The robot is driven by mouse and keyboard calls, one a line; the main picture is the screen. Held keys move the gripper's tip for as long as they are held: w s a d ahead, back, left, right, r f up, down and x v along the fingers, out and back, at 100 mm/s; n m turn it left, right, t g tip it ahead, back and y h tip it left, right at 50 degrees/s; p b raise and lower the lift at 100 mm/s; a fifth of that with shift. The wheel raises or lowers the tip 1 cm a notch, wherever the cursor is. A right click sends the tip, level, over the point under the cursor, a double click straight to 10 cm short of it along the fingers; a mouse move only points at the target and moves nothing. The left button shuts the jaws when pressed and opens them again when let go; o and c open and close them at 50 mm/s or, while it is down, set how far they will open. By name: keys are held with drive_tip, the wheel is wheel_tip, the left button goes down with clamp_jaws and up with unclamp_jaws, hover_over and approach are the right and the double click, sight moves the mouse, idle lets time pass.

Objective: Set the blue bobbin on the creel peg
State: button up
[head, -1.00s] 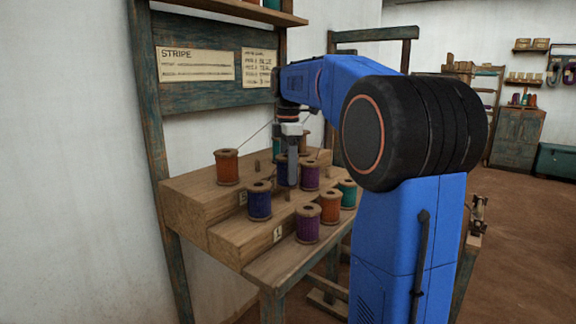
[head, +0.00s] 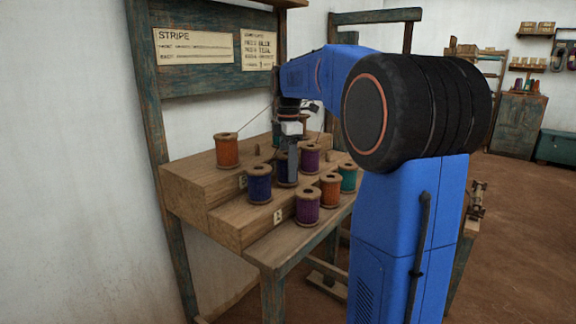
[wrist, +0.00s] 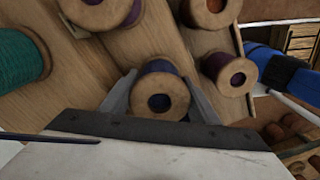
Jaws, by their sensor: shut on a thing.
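My gripper (head: 292,178) is shut on the blue bobbin (head: 281,168), which stands upright and is partly hidden by the fingers in the head view. In the wrist view the bobbin's round wooden end and centre hole (wrist: 160,97) lie between the fingers, with dark blue-purple thread behind. The bobbin's base appears down at the middle step of the wooden creel (head: 215,228), between another blue bobbin (head: 259,184) and a purple one (head: 310,158). The peg there is hidden, and I cannot tell whether the base touches the step.
An orange bobbin (head: 227,151) stands on the upper step. On the front step stand a purple bobbin (head: 307,206), an orange one (head: 330,190) and a teal one (head: 348,177). Neighbours sit close to the fingers. A stripe card (head: 195,47) hangs behind.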

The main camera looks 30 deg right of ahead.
drive_tip(key=o, duration=1.6)
drive_tip(key=shift+r, duration=3.5)
